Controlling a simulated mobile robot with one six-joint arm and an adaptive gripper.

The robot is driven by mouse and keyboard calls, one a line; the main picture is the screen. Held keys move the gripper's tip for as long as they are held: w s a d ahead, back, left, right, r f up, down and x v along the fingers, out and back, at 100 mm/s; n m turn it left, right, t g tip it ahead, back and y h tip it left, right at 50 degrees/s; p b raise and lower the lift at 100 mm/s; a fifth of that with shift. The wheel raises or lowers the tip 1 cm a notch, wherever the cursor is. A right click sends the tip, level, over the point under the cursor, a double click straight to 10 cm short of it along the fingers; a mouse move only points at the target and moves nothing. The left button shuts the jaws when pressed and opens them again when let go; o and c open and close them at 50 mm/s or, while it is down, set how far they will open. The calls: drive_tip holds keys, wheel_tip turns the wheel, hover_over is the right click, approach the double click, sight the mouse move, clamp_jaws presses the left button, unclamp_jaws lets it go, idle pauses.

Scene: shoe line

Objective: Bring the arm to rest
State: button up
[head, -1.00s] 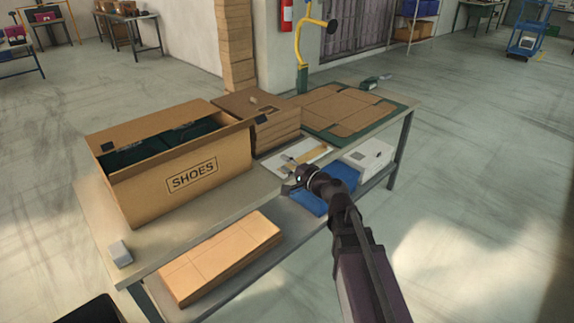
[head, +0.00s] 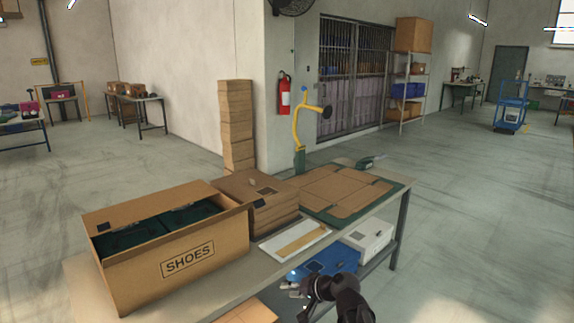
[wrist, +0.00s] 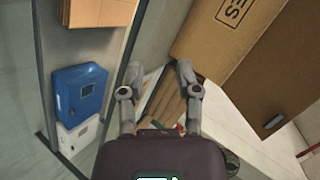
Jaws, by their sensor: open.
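My gripper (head: 292,288) is at the lower middle of the head view, in front of the workbench's near edge. In the wrist view its two fingers (wrist: 160,76) stand apart with nothing between the tips. It is open and empty. Most of my arm is below the edge of the head view.
The workbench (head: 218,297) carries an open carton marked SHOES (head: 203,255) with dark green contents, a stack of flat cardboard (head: 280,215), a white tray (head: 318,238) and a green mat (head: 403,184). A blue case (head: 325,264) and a white box (head: 370,238) sit below.

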drive_tip(key=s+d+f+n+g+h, duration=0.3)
drive_tip(key=s+d+f+g+h, duration=0.45)
drive_tip(key=s+d, duration=0.6)
wheel_tip(320, 180, up, 18)
drive_tip(key=w+d+t+h+p, duration=0.1)
drive_tip(key=d+h+p, duration=0.1)
drive_tip(key=p, duration=1.7)
drive_tip(key=shift+d+f, duration=0.15)
drive_tip(key=shift+d, duration=0.05)
drive_tip(key=shift+f, duration=0.1)
